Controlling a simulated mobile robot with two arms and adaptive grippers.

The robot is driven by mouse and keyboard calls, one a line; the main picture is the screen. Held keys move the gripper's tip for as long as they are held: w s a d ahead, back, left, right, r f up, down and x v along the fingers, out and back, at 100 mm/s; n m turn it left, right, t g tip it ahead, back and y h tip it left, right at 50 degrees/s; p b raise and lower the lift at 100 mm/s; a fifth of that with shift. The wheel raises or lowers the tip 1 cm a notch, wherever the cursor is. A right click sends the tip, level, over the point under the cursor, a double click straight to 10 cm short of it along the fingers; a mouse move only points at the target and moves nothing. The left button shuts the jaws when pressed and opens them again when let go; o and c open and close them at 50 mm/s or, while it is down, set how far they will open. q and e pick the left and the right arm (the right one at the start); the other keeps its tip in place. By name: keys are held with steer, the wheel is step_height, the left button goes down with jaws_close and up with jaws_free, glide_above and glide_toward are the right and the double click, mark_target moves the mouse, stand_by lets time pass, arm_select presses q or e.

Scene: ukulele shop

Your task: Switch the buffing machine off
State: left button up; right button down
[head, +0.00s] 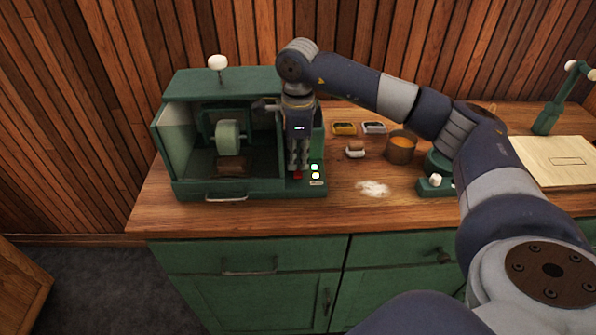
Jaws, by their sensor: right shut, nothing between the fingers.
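The buffing machine (178,150) is a green box with an open front at the left end of the wooden counter. A pale buffing wheel (228,138) sits inside it. A control panel is on its right front, with two lit whitish buttons (315,171) and a red button (297,176). My right gripper (298,168) is shut and empty, pointing down in front of the panel with its fingertips just above the red button. I cannot tell whether they touch it. The gripper hides part of the panel. My left gripper is not in view.
On the counter (340,212) are a copper-coloured pot (401,148), two small trays (344,128), a small white-topped block (355,150) and white powder (373,188). A green lamp (548,115) and a pale board (560,160) are at right. A wood-panelled wall stands behind.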

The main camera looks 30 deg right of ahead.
mark_target(298, 175)
steer(key=shift+f+b, duration=0.35)
steer(key=shift+f, duration=0.15)
steer(key=shift+s, duration=0.1)
step_height(298, 175, up, 7)
steer(key=p, duration=0.4)
steer(key=shift+p, duration=0.4)
stand_by(0.6)
